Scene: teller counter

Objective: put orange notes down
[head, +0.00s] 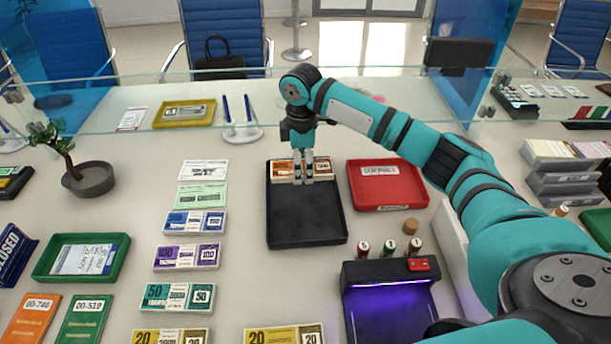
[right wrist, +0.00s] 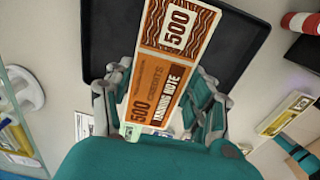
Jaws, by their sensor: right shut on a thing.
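The orange notes (head: 284,170), a banded stack marked 500, are at the far end of the black tray (head: 306,231). My right gripper (head: 304,178) points down over them with its fingers on the stack. In the right wrist view the orange notes (right wrist: 172,70) lie between the two fingers of the right gripper (right wrist: 165,105), with the black tray (right wrist: 236,60) behind them. The gripper is shut on the notes. Whether the stack touches the tray floor is unclear. My left gripper is not in view.
A red tray (head: 412,205) stands right of the black tray. A lit purple device (head: 388,298) is in front. Stacked note bundles (head: 187,258) line the left. A glass screen (head: 140,118) runs behind. The black tray's near part is bare.

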